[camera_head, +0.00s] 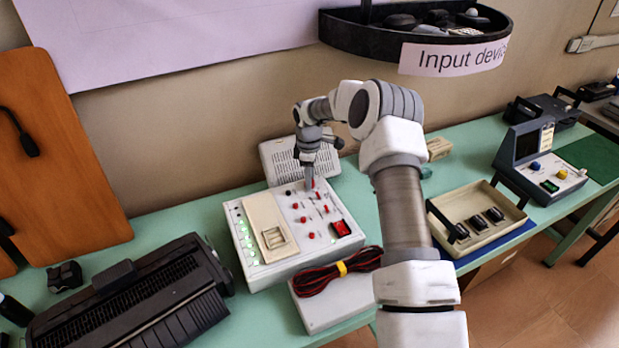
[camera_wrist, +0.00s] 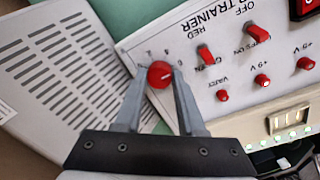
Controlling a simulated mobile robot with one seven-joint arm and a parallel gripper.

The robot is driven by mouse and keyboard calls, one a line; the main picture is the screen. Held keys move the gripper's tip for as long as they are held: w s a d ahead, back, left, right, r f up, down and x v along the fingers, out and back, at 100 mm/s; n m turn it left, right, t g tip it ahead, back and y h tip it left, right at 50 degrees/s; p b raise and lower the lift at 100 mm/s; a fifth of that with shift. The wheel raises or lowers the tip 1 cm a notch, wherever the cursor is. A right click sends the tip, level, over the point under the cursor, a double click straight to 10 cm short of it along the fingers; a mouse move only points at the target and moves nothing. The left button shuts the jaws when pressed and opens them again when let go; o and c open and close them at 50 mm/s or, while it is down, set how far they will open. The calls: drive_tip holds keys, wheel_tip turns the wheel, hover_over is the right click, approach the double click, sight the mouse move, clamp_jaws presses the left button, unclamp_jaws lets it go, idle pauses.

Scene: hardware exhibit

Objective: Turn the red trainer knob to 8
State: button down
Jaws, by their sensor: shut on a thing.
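The red trainer knob (camera_wrist: 160,75) sits between my fingertips in the wrist view. A short white mark shows on its top, and small scale numbers are printed around it, too blurred to read surely. My gripper (camera_wrist: 157,78) is shut on this knob, with one finger at each side. In the head view my gripper (camera_head: 310,186) points down at the far part of the white trainer (camera_head: 265,275), and the knob is mostly hidden there. The trainer's printed panel also shows in the wrist view (camera_wrist: 215,60).
Red switches (camera_wrist: 257,32) and smaller red knobs (camera_wrist: 262,80) lie close beside the gripped knob. A vented grey-white box (camera_head: 280,160) stands behind the trainer. A red-black cable bundle (camera_head: 335,273) lies in front, a black typewriter-like machine (camera_head: 150,300) at left, a beige tray (camera_head: 478,220) at right.

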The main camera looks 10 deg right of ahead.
drive_tip(key=m+b, duration=0.2)
drive_tip(key=m, duration=0.1)
drive_tip(key=shift+m, duration=0.3)
drive_tip(key=m+b, duration=0.1)
drive_tip(key=m, duration=0.4)
drive_tip(key=shift+m, duration=0.3)
idle(0.4)
drive_tip(key=c, duration=0.5)
unclamp_jaws()
drive_tip(key=shift+r, duration=0.1)
drive_tip(key=r, duration=1.1)
drive_tip(key=a+r, duration=0.1)
drive_tip(key=r, duration=0.5)
drive_tip(key=shift+s+r+p, duration=0.15)
drive_tip(key=shift+p, duration=0.2)
